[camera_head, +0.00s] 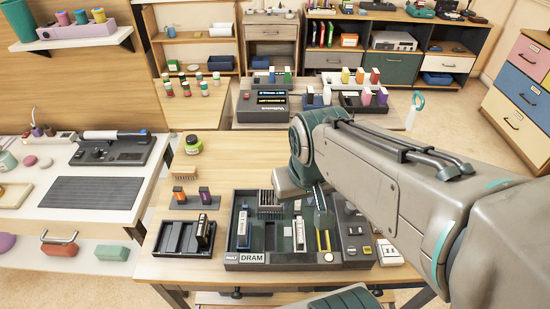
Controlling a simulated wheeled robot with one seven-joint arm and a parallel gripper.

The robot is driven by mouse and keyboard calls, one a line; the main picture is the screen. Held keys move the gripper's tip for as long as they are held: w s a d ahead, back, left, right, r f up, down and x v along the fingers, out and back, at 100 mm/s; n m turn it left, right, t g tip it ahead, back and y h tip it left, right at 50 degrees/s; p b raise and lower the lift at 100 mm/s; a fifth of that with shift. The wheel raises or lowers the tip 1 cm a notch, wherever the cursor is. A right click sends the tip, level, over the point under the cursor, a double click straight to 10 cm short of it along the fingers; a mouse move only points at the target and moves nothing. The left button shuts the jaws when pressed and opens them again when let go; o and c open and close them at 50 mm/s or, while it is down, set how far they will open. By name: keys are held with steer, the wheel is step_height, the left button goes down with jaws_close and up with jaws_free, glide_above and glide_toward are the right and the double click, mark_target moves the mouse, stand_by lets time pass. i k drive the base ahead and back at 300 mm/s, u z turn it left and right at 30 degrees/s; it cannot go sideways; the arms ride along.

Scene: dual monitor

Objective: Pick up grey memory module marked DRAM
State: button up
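A dark green board (270,262) lies on the wooden table, with a white DRAM label (252,258) on its front edge. A pale grey module (243,229) stands in the board's left part. Another pale module (299,234) stands in its middle. A black rack (172,238) to the left holds a dark module with a light edge (204,231). I cannot read a DRAM mark on any module. My gripper (320,200) is small and partly hidden by my arm. It appears over the board's back middle, and its fingers are not clear.
A finned heat sink (269,203) rises at the board's back left. A green jar (193,145) stands farther back. My arm covers the table's right side.

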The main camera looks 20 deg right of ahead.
mark_target(298, 225)
steer(key=k, duration=1)
steer(key=u, duration=1.2)
steer(key=i, duration=1.15)
steer(key=z, duration=2.85)
